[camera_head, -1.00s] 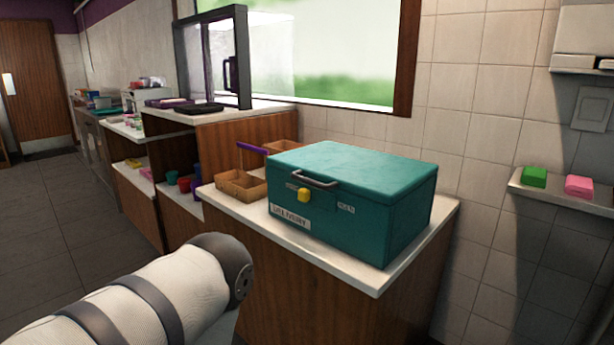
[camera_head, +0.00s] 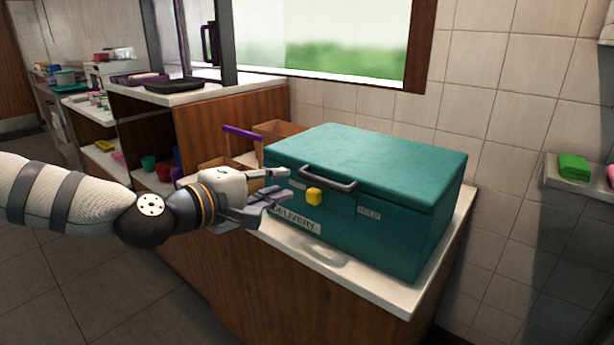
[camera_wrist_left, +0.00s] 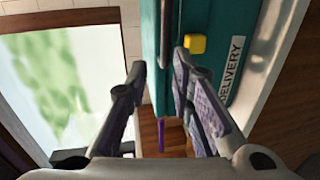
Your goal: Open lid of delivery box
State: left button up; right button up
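The teal delivery box (camera_head: 350,220) stands on the white counter with its lid (camera_head: 370,160) closed. A grey metal handle (camera_head: 328,178) and a yellow latch (camera_head: 314,196) are on its front. My left gripper (camera_head: 280,184) is open and empty at the box's front left, left of the handle. In the left wrist view, the fingers (camera_wrist_left: 158,85) are spread, with the box (camera_wrist_left: 221,35) and yellow latch (camera_wrist_left: 195,44) beyond the right finger. Whether a finger touches the box I cannot tell. My right gripper is not in view.
Cardboard trays (camera_head: 280,130) with a purple strip (camera_head: 243,133) stand left of the box. A wall shelf (camera_head: 585,185) at the right holds green and pink items. A window is behind the counter (camera_head: 400,300). The floor at lower left is clear.

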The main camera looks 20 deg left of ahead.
aim_at(311, 179)
pick_arm(q)
jog(key=x, duration=0.3)
jog(key=b+x, duration=0.1)
jog(key=x, duration=0.3)
jog(key=f+b+x, duration=0.1)
jog(key=x, duration=0.3)
jog(key=shift+s+d, duration=0.15)
jog(key=shift+s, duration=0.05)
jog(key=shift+r, duration=0.1)
grip_shut()
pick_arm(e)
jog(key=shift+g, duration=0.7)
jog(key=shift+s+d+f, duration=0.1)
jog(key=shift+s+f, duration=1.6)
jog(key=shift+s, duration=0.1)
